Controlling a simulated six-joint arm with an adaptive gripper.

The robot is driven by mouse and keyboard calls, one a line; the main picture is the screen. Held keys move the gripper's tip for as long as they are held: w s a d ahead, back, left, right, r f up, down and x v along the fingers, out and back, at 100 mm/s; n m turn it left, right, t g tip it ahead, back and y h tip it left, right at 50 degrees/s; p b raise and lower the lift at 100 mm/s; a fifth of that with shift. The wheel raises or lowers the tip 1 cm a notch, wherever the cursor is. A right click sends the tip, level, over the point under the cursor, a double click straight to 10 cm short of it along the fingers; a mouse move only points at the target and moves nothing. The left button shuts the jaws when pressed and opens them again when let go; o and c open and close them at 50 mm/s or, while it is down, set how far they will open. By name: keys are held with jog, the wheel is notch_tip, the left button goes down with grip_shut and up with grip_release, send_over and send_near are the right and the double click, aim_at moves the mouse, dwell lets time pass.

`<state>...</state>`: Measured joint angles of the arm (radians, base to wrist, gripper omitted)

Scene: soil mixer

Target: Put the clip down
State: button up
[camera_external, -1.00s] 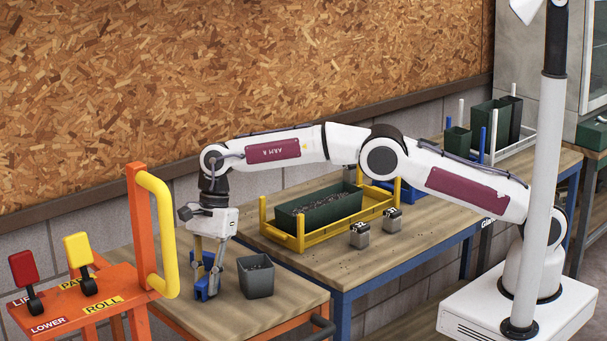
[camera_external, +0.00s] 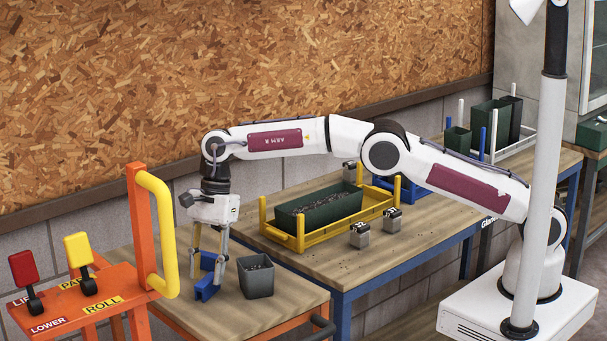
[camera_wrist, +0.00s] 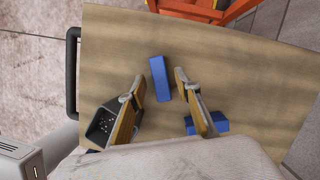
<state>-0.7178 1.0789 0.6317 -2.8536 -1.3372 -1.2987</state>
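My gripper (camera_external: 205,281) points down low over the near table, its two fingers spread apart. Two blue pieces show there: one (camera_wrist: 160,78) lies between the fingertips in the wrist view, with a gap to each finger. The other blue piece (camera_wrist: 207,125) is partly hidden behind the right finger. In the external view, a blue piece (camera_external: 207,292) shows at the fingertips and another (camera_external: 208,261) behind them. I cannot tell which piece is the clip, or whether they are joined. Nothing is visibly held.
A grey pot (camera_external: 256,279) of dark bits stands just right of my gripper. The second table holds a green planter (camera_external: 325,212) in a yellow frame (camera_external: 290,240) and small grey blocks (camera_external: 360,236). An orange lever stand (camera_external: 85,300) stands at left.

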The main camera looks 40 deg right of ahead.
jog(key=v, duration=0.9)
jog(key=shift+r, duration=0.1)
dwell(0.8)
